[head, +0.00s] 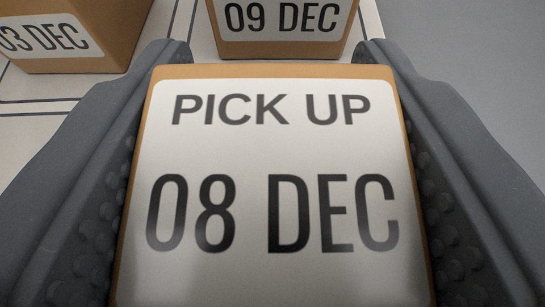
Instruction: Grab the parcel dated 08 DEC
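The parcel dated 08 DEC (272,150) is a tan box with a white label reading "PICK UP 08 DEC". It fills the middle of the head view, close to the camera. My gripper (275,58) has one dark grey, studded finger along each side of it. Both fingers press against the parcel's sides, and their tips curve in a little past its far edge. The parcel's lower part runs out of the picture, and I cannot tell whether it is resting on the counter or raised.
A parcel dated 09 DEC (283,18) stands just beyond the far edge, between the fingertips. Another parcel, its label partly cut off and reading "03 DEC" (48,38), stands at the upper left. The pale counter (40,92) has dark lines. Plain grey area lies at the upper right.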

